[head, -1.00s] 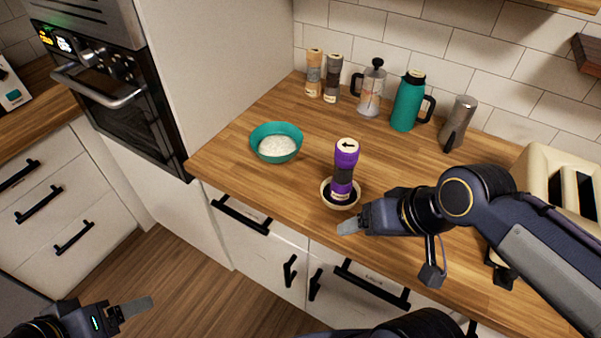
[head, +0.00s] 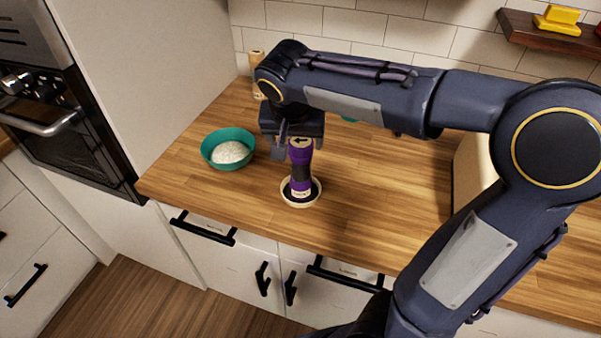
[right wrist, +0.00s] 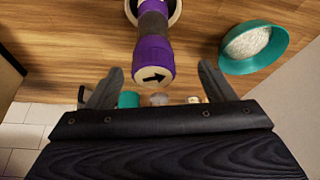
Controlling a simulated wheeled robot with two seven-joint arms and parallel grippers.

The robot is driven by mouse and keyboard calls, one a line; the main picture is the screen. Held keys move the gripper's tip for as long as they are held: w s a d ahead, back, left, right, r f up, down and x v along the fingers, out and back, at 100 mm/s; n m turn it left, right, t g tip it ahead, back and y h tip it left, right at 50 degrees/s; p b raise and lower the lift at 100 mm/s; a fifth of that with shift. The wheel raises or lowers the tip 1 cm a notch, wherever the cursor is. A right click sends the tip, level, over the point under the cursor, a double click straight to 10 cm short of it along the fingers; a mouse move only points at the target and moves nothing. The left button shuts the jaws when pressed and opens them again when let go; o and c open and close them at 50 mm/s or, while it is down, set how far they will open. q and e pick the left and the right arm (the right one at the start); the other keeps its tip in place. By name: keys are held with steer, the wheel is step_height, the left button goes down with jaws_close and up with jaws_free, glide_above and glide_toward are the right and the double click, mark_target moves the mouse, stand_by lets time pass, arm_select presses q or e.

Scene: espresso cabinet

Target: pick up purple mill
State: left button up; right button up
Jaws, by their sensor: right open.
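The purple mill (head: 301,165) stands upright in a small cream dish (head: 311,197) on the wooden counter. It has a dark middle band and a pale top with a black arrow. My right gripper (head: 293,148) is above and just behind the mill, pointing down. In the right wrist view the mill (right wrist: 154,55) shows between the two spread fingers of the right gripper (right wrist: 157,85), its top towards the palm. The gripper is open and nothing is held. My left gripper is out of view.
A teal bowl (head: 222,161) of white grains sits left of the mill, near my right gripper. My right arm hides most items along the back wall. A cream toaster (head: 470,170) stands at right. The front counter is clear.

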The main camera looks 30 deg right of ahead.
mark_target(301, 172)
steer(key=x, duration=0.3)
steer(key=d+p+x, duration=0.1)
steer(key=x, duration=0.2)
steer(key=shift+d+f, duration=0.1)
steer(key=shift+f, duration=0.1)
steer(key=shift+w+f, duration=0.15)
steer(key=shift+f, duration=0.2)
steer(key=shift+c, duration=0.2)
steer(key=shift+r, duration=0.1)
jaws_close()
